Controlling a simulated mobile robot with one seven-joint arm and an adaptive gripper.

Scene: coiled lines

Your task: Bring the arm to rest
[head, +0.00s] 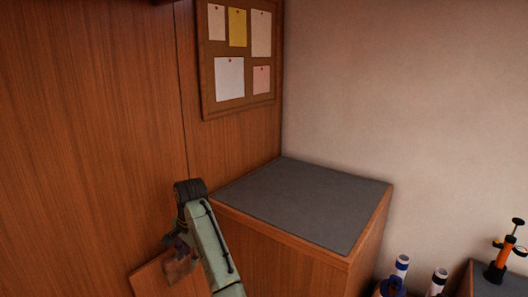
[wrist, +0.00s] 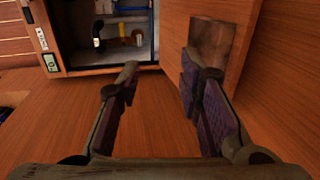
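My gripper (wrist: 160,77) is open in the wrist view, with bare space between its two dark-padded fingers. Its right finger is close to a dark brown patch (wrist: 213,48) on a wooden panel (wrist: 247,55); I cannot tell if they touch. In the head view my arm (head: 212,240) reaches up from the bottom edge, with its bent joint in front of the wood wall. The gripper (head: 176,243) is partly hidden behind the arm there, beside a wooden panel (head: 150,277).
An open compartment (wrist: 67,66) holds a black-and-white item, a yellow item and others. A grey-topped wooden cabinet (head: 300,200) stands right of my arm. A corkboard (head: 205,85) hangs above. White-and-blue tubes (head: 401,266) and an orange pump-like tool (head: 501,257) are at lower right.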

